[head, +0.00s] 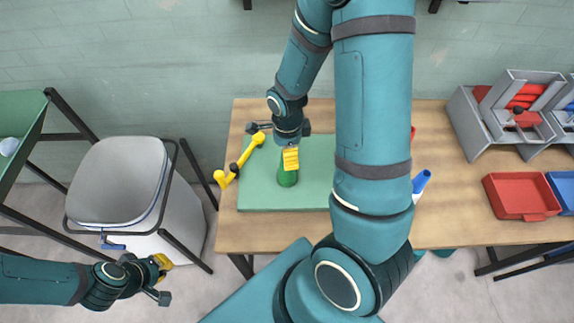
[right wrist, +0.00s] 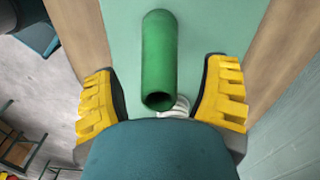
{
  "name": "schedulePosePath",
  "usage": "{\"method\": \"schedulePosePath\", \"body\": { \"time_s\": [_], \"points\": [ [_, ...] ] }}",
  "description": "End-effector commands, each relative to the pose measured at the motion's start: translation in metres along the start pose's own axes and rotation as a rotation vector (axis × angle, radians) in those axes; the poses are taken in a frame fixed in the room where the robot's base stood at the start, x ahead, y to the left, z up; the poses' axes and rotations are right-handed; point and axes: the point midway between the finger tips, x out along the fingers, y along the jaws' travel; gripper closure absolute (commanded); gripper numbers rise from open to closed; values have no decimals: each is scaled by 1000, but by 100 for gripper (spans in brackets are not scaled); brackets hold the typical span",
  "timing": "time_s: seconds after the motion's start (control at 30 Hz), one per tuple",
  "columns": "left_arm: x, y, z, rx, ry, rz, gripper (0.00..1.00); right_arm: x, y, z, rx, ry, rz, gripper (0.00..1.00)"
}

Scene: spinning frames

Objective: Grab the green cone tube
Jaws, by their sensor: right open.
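The green cone tube (head: 288,178) stands or leans on the green mat on the table in the head view; its exact tilt is hard to tell there. In the right wrist view the tube (right wrist: 159,60) lies between the two yellow fingers, its hollow end towards the camera. My right gripper (right wrist: 160,75) is open, with a gap on each side of the tube. In the head view the right gripper (head: 290,150) is just above the tube and partly covers it. My left gripper (head: 163,272) is away at the lower left, below the white bin; its finger gap is unclear.
The green mat (head: 255,195) lies on the wooden table (head: 270,232). A yellow bent part (head: 225,178) is at the mat's left edge. A blue piece (head: 421,181) is right of my arm. A red tray (head: 520,196) and grey racks (head: 480,125) stand at the right.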

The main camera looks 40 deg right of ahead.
Motion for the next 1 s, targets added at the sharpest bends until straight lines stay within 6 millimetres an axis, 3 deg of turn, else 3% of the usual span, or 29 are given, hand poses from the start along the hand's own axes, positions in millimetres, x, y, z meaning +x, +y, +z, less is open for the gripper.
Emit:
{"method": "schedulePosePath", "body": {
  "time_s": [0.3,0.33,0.5,0.53,1.0],
  "points": [
    [0,0,0,0,0,0,100,6,0,0,0,-1,-1,26],
    [0,0,0,0,0,0,100,6,0,0,0,-1,-1,32],
    [0,0,0,0,0,0,100,6,0,0,0,-1,-1,92],
    [0,0,0,0,0,0,100,6,0,0,0,-1,-1,100],
    [-1,0,0,0,0,0,100,-2,-1,0,0,-1,-3,100]
  ]
}}
